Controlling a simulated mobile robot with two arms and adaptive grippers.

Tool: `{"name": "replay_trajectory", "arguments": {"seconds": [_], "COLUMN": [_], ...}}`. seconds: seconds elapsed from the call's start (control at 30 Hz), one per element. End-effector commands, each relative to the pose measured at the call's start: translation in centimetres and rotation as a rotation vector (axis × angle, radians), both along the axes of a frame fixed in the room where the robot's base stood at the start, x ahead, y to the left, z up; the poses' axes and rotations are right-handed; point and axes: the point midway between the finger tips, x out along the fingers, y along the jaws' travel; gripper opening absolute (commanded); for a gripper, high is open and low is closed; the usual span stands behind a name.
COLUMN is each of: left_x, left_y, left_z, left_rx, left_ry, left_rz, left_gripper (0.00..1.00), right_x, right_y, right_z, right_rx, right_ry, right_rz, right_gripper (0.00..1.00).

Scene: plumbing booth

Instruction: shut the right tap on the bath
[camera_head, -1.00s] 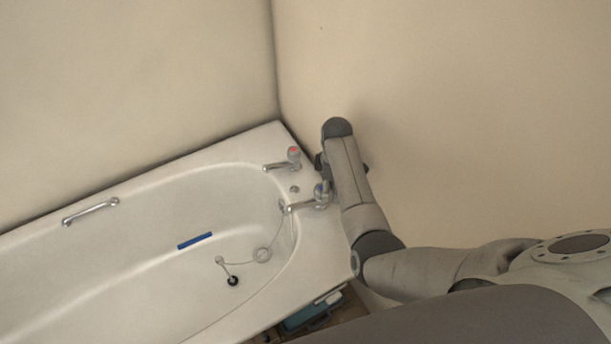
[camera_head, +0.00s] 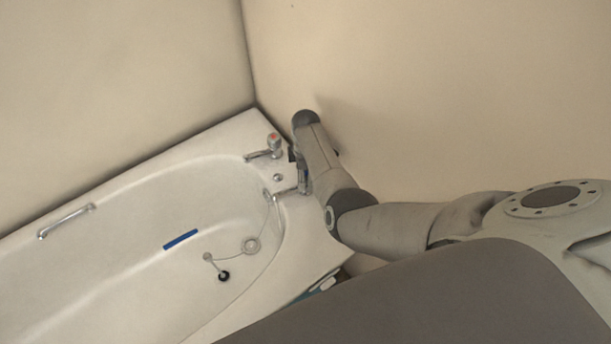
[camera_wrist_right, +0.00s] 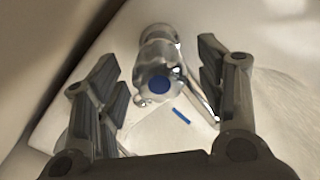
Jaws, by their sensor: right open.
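The right tap is chrome with a blue mark on its head. In the wrist view the tap (camera_wrist_right: 158,55) stands between the two fingers of my right gripper (camera_wrist_right: 160,68), which is open, with a gap visible on both sides. In the head view its spout (camera_head: 286,191) points left over the bath (camera_head: 320,238), and my wrist partly hides its head. The other tap, with a red mark (camera_head: 273,142), stands further back on the same bath end. My left gripper is in neither view.
The wall (camera_head: 420,90) is close behind my right wrist. A chrome grab rail (camera_head: 66,221) is on the bath's far side. A blue strip (camera_head: 180,240) and a plug (camera_head: 223,275) on a chain lie inside the bath.

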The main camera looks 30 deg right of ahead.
Motion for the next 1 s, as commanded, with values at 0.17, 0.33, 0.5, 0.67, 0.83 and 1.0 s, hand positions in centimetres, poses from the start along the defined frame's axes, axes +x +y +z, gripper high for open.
{"name": "replay_trajectory", "arguments": {"seconds": [0.17, 0.33, 0.5, 0.67, 0.83, 1.0], "left_x": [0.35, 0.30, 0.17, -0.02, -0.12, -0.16], "left_y": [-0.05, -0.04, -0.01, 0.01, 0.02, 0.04], "left_z": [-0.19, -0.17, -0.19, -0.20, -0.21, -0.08], "left_rx": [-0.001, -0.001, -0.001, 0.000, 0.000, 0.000], "left_ry": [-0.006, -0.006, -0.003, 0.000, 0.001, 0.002], "left_rz": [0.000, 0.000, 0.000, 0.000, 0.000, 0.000], "left_gripper": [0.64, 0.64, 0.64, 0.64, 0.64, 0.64], "right_x": [0.02, 0.01, 0.02, 0.02, 0.02, 0.00], "right_y": [-0.01, -0.02, -0.02, -0.03, -0.03, -0.04], "right_z": [-0.71, -0.71, -0.70, -0.69, -0.69, -0.65], "right_rx": [0.001, 0.000, 0.000, 0.000, 0.000, 0.000], "right_ry": [-0.001, -0.001, -0.001, -0.001, -0.001, -0.001], "right_rz": [0.000, 0.000, 0.000, 0.000, -0.001, -0.018], "right_gripper": [0.64, 0.64, 0.52, 0.32, 0.18, 0.18]}}
